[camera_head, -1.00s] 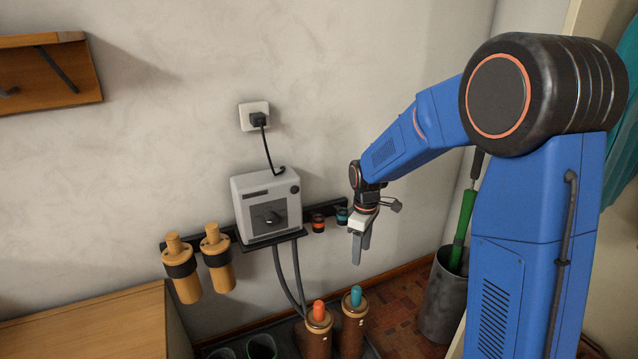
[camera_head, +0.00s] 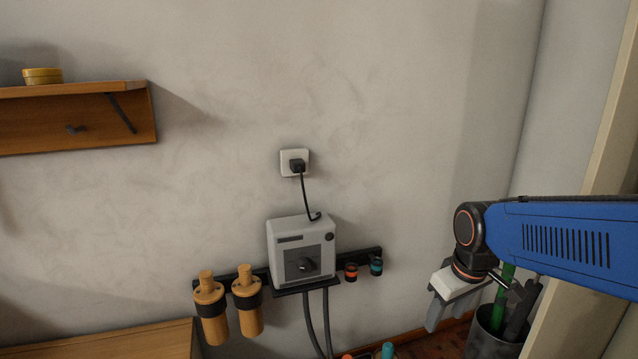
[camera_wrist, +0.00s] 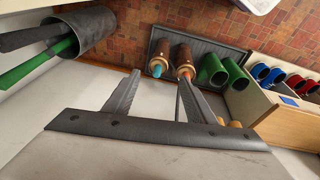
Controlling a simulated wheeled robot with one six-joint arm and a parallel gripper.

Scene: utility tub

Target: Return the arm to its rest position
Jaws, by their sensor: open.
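My gripper (camera_head: 440,306) is at the right of the head view, at the end of my blue arm, with its fingers pointing down. It is to the right of the grey wall box and in front of the grey bin. In the wrist view the two fingers of my gripper (camera_wrist: 152,98) are spread apart with nothing between them. The gripper touches nothing that I can see.
A grey control box (camera_head: 301,248) is on the wall, with two wooden-coloured bottles (camera_head: 247,301) left of it. A grey bin (camera_head: 490,338) holds umbrella-like items. A wooden shelf (camera_head: 75,120) is upper left.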

